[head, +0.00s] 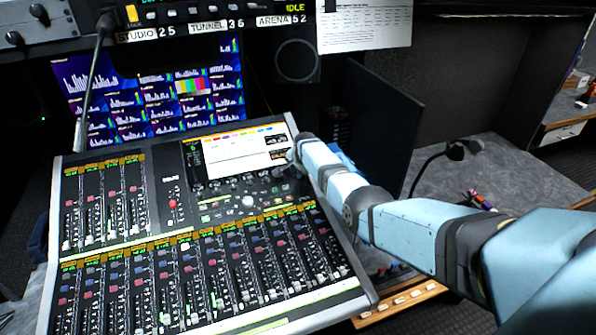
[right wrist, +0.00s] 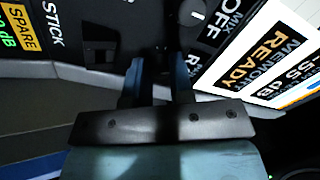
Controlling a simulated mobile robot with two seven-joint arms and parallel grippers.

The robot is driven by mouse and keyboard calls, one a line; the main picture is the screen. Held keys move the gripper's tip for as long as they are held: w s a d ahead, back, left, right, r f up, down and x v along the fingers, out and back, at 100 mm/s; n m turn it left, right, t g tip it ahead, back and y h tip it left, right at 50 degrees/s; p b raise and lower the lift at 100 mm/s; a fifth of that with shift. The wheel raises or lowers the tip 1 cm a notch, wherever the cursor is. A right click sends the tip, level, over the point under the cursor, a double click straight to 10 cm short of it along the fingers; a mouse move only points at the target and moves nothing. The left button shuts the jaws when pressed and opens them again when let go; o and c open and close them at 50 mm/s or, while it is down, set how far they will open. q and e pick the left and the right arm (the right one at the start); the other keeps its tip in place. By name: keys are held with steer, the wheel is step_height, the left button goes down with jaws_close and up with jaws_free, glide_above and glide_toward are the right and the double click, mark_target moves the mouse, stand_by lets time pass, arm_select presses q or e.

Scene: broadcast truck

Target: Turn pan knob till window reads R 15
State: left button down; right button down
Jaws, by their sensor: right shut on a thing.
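The mixing console (head: 160,235) fills the lower left of the head view. Its bright screen (head: 235,152) is at the upper right, and my right gripper (head: 292,154) is at the console's panel just beside it. In the right wrist view the two fingers (right wrist: 160,72) point at the dark panel and are shut on a small dark knob between them, mostly hidden. I cannot tell a pan reading; the lit readouts there show "READY", "MEMORY" and "-55 dB" on the screen (right wrist: 262,65). My left gripper is not in view.
A gooseneck microphone (head: 85,95) rises at the console's left. Behind are a monitor wall (head: 150,100) and a dark upright panel (head: 385,120). Grey desk (head: 480,185) lies to the right.

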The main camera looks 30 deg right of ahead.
stand_by(0.3)
steer(key=c, duration=1)
jaws_free()
steer(key=shift+r, duration=0.1)
steer(key=shift+r, duration=0.2)
steer(key=p+v, duration=0.2)
steer(key=v, duration=0.3)
step_height(320, 180, up, 8)
glide_above(300, 182)
steer(key=s, duration=0.3)
steer(key=shift+s+a+f, duration=0.15)
steer(key=shift+a+f, duration=0.05)
steer(key=shift+a, duration=0.2)
